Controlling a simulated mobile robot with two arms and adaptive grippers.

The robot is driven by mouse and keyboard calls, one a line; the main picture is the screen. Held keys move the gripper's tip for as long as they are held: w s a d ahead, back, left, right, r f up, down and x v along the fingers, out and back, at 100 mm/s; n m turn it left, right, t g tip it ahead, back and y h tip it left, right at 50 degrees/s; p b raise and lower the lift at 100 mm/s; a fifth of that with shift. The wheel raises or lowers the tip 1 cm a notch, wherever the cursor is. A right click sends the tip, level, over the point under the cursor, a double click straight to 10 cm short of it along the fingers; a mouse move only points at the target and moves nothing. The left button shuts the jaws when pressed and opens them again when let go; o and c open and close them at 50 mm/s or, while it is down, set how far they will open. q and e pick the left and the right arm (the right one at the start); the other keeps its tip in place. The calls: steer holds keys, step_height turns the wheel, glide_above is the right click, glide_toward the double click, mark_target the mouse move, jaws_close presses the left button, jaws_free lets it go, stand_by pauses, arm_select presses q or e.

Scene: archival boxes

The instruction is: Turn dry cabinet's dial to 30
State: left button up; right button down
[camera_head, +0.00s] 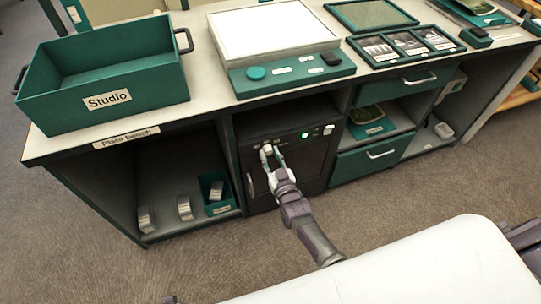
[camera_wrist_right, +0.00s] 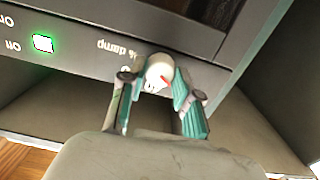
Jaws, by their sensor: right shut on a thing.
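The dry cabinet (camera_head: 287,125) is a dark box set in the middle bay under the bench. Its dial (camera_wrist_right: 158,70) is a small pale knob with a red pointer mark, below a "% damp" label in the wrist view, where the lettering appears upside down. My right gripper (camera_head: 270,153) is at the cabinet front, with its fingers around the dial. In the wrist view my right gripper (camera_wrist_right: 160,88) is shut on the dial, one finger on each side. The numbers around the dial are too small or hidden to read. My left gripper is not in view.
A green indicator light (camera_head: 304,135) is lit on the cabinet, beside the On/Off lettering. A green "Studio" box (camera_head: 105,85) and a light panel (camera_head: 272,30) stand on the bench. Drawers (camera_head: 372,158) are to the cabinet's right, an open shelf bay to its left.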

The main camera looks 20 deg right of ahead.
steer(key=c, duration=0.8)
jaws_free()
steer(key=shift+s, duration=0.25)
steer(key=s, duration=1.1)
steer(key=shift+s+d, duration=0.2)
steer(key=shift+s, duration=0.1)
steer(key=shift+f, duration=0.1)
